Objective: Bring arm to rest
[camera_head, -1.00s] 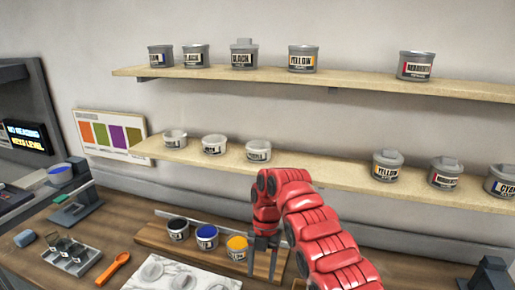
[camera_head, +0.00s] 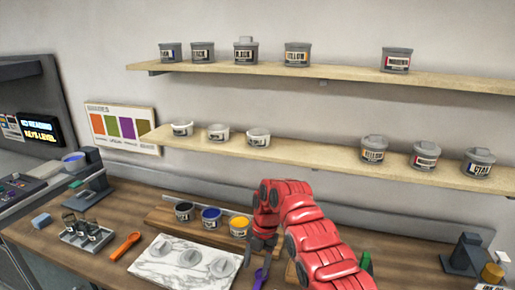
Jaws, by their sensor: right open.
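My right arm (camera_head: 310,235) is red and reaches in from the bottom of the view. My right gripper (camera_head: 258,257) points down at its end, dark-fingered, open and empty. It is just right of the yellow ink can (camera_head: 240,227) on the wooden board (camera_head: 160,218); I cannot tell whether it touches anything. A purple item (camera_head: 260,280) shows just below the fingers, partly cut off. My left gripper is not in view.
Black (camera_head: 184,212) and blue (camera_head: 211,218) open cans stand on the board. A marble slab (camera_head: 165,268) with grey lids, an orange spoon (camera_head: 125,246) and a small rack (camera_head: 87,232) are at left. Two shelves (camera_head: 335,157) hold cans. A dark device (camera_head: 464,255) stands at right.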

